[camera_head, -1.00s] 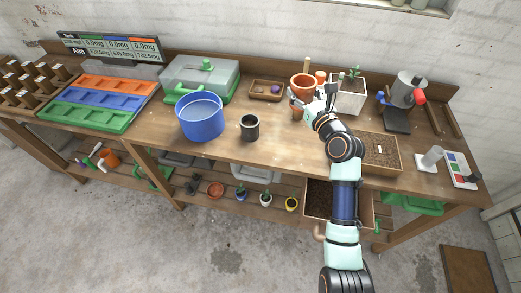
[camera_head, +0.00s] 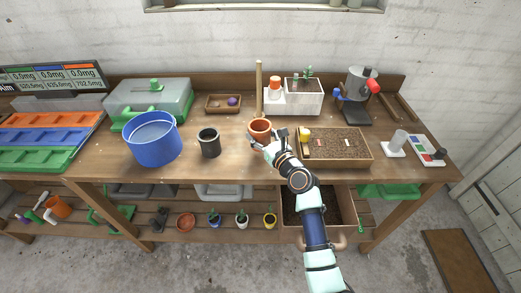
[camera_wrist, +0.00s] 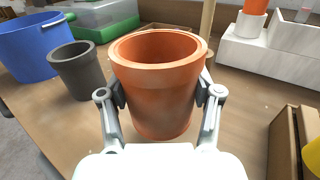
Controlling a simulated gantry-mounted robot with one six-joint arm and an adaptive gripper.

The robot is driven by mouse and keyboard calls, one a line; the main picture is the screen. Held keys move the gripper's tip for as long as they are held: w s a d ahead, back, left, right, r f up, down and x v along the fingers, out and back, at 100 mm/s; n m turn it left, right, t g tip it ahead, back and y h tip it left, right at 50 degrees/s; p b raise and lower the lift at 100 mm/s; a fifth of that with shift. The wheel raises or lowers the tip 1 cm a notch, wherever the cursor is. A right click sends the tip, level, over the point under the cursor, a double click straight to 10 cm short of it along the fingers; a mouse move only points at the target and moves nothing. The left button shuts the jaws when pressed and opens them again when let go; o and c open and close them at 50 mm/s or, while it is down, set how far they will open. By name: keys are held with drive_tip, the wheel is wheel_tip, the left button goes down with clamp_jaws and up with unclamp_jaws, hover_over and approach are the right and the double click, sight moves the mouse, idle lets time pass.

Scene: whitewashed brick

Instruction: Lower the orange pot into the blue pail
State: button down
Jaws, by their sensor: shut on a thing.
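The orange pot (camera_head: 260,130) is upright and empty inside, as the wrist view (camera_wrist: 160,95) shows. My gripper (camera_wrist: 160,98) is shut on it, with one finger on each side of its wall. In the head view my gripper (camera_head: 266,146) is over the middle of the bench, right of the dark grey pot. The blue pail (camera_head: 154,140) stands on the bench to the left, open at the top. Its near side also shows at the upper left of the wrist view (camera_wrist: 36,52). I cannot tell whether the orange pot's base touches the bench.
A dark grey pot (camera_head: 209,143) stands between the orange pot and the pail. Behind are a green-based clear box (camera_head: 150,98), a small wooden tray (camera_head: 223,104), a thin upright post (camera_head: 259,88) and a white planter (camera_head: 292,100). A soil tray (camera_head: 336,147) lies to the right.

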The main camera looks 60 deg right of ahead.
sight(261, 142)
drive_tip(key=shift+f+b, duration=0.85)
drive_tip(key=shift+f, duration=1)
drive_tip(key=shift+f, duration=0.1)
drive_tip(key=shift+f, duration=0.15)
drive_tip(key=shift+c, duration=1.1)
unclamp_jaws()
drive_tip(key=shift+f+b, duration=0.15)
drive_tip(key=shift+b, duration=0.35)
drive_tip(key=p+v, duration=0.1)
drive_tip(key=v, duration=0.2)
drive_tip(key=p+v, duration=0.2)
drive_tip(key=v, duration=0.2)
drive_tip(key=shift+s+d, duration=0.25)
drive_tip(key=shift+s, duration=0.05)
drive_tip(key=shift+s+a, duration=0.2)
drive_tip(key=shift+s, duration=0.05)
